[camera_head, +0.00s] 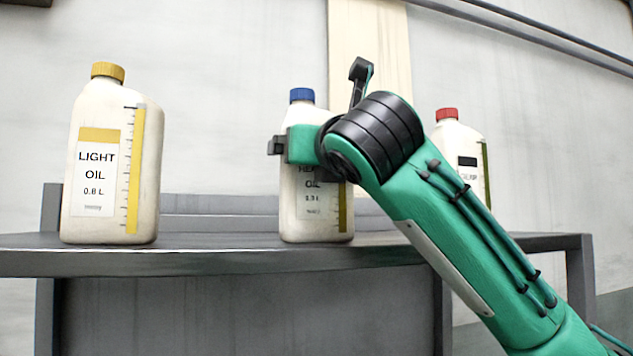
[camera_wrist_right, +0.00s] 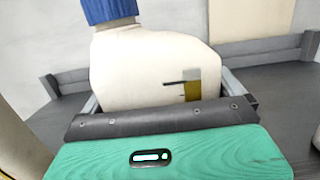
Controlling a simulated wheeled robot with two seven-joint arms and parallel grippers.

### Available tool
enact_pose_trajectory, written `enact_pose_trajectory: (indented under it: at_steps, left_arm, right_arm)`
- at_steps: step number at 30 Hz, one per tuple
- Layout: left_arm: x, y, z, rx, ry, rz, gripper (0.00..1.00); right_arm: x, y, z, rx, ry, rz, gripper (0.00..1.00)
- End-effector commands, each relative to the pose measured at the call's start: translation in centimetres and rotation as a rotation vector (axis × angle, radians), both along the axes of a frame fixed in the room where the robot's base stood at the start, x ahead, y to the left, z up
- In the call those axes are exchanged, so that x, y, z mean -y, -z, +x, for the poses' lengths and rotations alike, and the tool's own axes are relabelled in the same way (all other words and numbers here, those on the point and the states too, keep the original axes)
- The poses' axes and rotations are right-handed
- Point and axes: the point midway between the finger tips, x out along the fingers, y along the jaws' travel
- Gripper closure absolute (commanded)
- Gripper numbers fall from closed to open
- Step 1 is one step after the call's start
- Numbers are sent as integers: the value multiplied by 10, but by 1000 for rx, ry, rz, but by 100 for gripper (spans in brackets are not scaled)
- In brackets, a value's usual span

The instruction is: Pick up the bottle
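The bottle with the blue cap (camera_head: 313,215) stands upright on the shelf, partly hidden by my right arm and gripper. Its label is half covered. My right gripper (camera_head: 283,145) is at its upper body. In the right wrist view the blue-capped bottle (camera_wrist_right: 150,60) sits between the two grey fingers of my right gripper (camera_wrist_right: 160,90). The fingers are spread wide, one on each side of it; whether they touch it is unclear. A yellow-capped bottle labelled LIGHT OIL (camera_head: 97,190) stands at the left. A red-capped bottle (camera_head: 460,145) stands at the right, partly behind my arm. My left gripper is not in view.
The grey shelf (camera_head: 210,262) has a low back rail (camera_head: 225,205) behind the bottles. Free shelf room lies between the yellow-capped and blue-capped bottles. A pale wall with a cream panel (camera_head: 345,60) stands behind.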

Motion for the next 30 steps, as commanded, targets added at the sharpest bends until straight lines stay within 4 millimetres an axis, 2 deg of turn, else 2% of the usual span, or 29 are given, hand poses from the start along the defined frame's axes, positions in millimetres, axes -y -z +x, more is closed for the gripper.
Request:
enact_pose_trajectory:
  at_steps: [1,2,11,23,30]
  left_arm:
    - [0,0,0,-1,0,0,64]
    - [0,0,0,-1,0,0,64]
    - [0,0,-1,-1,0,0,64]
    - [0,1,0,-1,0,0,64]
    - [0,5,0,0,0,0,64]
  right_arm:
    - [0,0,0,0,0,0,12]
    - [0,0,0,0,0,0,18]
    - [0,0,0,0,1,0,77]
    - [1,-6,-1,2,2,2,78]
    - [1,-29,-2,4,3,3,78]
